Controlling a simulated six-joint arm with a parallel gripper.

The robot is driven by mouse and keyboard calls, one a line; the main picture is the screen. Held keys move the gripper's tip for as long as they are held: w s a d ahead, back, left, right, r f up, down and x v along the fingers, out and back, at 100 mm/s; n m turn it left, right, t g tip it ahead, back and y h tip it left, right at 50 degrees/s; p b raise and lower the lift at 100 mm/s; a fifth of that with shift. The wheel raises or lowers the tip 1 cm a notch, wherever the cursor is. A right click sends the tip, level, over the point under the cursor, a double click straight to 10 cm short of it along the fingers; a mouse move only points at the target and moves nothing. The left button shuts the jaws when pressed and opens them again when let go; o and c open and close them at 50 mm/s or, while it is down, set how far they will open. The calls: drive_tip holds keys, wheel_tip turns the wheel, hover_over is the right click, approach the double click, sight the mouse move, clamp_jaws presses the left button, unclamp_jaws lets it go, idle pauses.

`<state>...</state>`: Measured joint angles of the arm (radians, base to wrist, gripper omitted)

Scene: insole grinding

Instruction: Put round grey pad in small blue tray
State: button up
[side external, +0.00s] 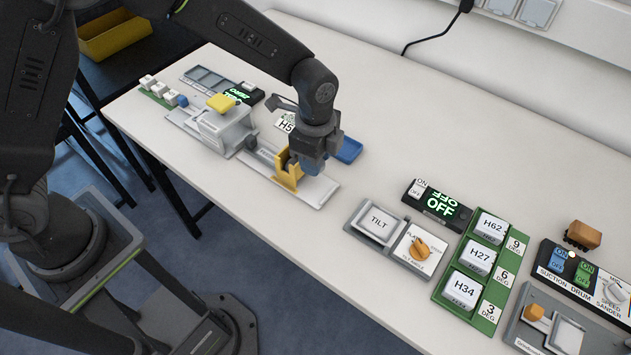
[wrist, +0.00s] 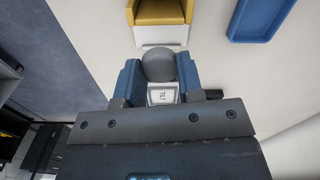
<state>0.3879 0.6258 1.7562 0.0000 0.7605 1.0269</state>
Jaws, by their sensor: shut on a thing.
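The round grey pad (wrist: 160,65) sits between the two blue fingers of my gripper (wrist: 159,80) in the wrist view. The gripper is shut on it. A pale piece with dark lettering (wrist: 163,95) shows right behind the pad, between the fingers; I cannot tell if it is joined to the pad. In the side view my gripper (side external: 308,165) is low over the table, beside a yellow holder (side external: 288,172), and hides the pad. The small blue tray (side external: 349,150) is just right of the gripper, partly hidden by it. It also shows top right in the wrist view (wrist: 262,17).
The yellow holder stands on a pale base plate (side external: 318,192). A grey fixture with a yellow top (side external: 222,103) is to the left. The TILT button panel (side external: 378,223) and a green rack of labelled blocks (side external: 480,265) are to the right. The table behind the tray is clear.

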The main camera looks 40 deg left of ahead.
sight(315, 188)
drive_tip(key=shift+f, duration=3.5)
drive_tip(key=shift+f, duration=0.15)
drive_tip(key=o, duration=0.9)
wheel_tip(315, 188, up, 14)
drive_tip(key=shift+w+a+f, duration=0.1)
